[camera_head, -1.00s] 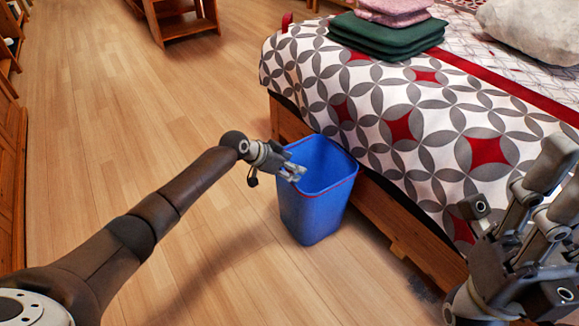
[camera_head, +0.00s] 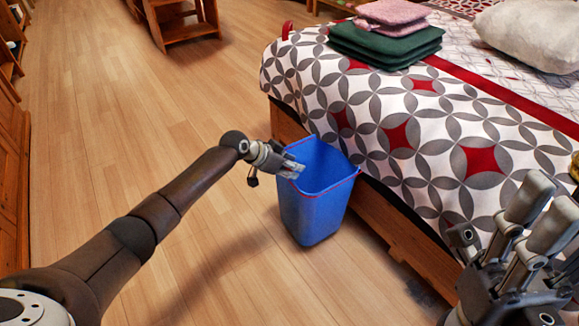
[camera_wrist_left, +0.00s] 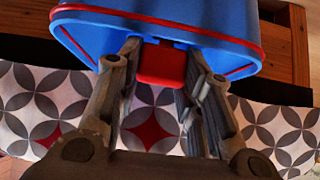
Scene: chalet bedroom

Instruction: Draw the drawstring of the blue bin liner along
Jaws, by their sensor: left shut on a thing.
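The blue bin (camera_head: 315,210) with its blue liner stands upright on the floor beside the bed. A thin red drawstring (camera_head: 335,185) runs along its rim; in the left wrist view it is a red band (camera_wrist_left: 160,20). My left gripper (camera_head: 291,169) is at the bin's left rim. In the left wrist view a red drawstring tab (camera_wrist_left: 160,65) sits between its two fingers, and the gripper is shut on it.
The bed (camera_head: 440,150) with a patterned cover stands close behind and right of the bin. Folded green cloths (camera_head: 385,45), pink cloths (camera_head: 393,15) and a pillow (camera_head: 530,35) lie on it. A wooden shelf unit (camera_head: 180,20) stands at the back. The wooden floor on the left is clear.

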